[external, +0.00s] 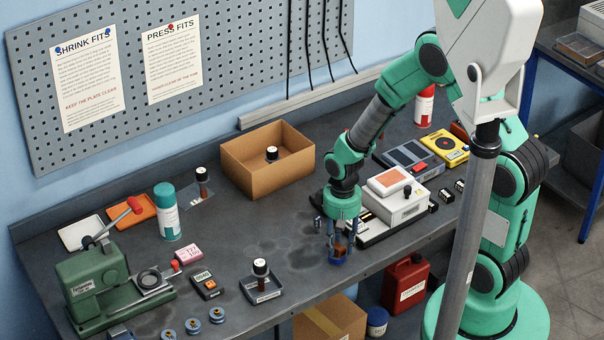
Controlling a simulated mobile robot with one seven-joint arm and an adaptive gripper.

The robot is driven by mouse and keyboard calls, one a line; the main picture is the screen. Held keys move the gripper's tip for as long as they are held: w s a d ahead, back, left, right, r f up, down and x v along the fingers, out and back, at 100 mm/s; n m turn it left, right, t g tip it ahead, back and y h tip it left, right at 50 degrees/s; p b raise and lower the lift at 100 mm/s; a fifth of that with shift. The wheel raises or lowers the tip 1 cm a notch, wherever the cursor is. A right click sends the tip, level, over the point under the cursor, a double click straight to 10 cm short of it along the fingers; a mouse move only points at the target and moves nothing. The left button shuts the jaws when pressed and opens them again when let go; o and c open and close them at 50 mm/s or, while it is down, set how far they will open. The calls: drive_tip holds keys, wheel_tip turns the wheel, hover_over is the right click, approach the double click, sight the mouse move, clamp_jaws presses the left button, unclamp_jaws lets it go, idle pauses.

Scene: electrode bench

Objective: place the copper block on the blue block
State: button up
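My gripper (340,242) points straight down over the front part of the dark bench, left of the white and grey instrument. A small copper block (341,239) shows between its fingers. A blue block (338,259) is directly below the copper block, low at the fingertips. The fingers partly cover both blocks. I cannot tell whether the fingers press on the copper block, or whether it touches the blue block or hangs just above it.
An open cardboard box (248,181) stands behind and left of my gripper. The white-topped instrument (405,208) is close on the right. Bare bench (285,235) lies between, and the bench's front edge is near.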

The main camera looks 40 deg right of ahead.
drive_tip(key=shift+o, duration=0.6)
drive_tip(key=shift+r, duration=0.1)
drive_tip(key=shift+r, duration=0.5)
wheel_tip(320, 180, up, 11)
drive_tip(key=p, duration=0.1)
drive_tip(key=shift+p, duration=0.4)
drive_tip(key=shift+r, duration=0.15)
wheel_tip(320, 180, up, 16)
drive_tip(key=t, duration=0.3)
hover_over(341, 246)
drive_tip(key=s+d, duration=0.4)
drive_tip(key=s, duration=0.1)
drive_tip(key=s+d+r+t, duration=0.2)
drive_tip(key=s+d+r, duration=0.2)
drive_tip(key=s+r, duration=0.8)
drive_tip(key=shift+s+t, duration=0.3)
drive_tip(key=shift+s, duration=0.1)
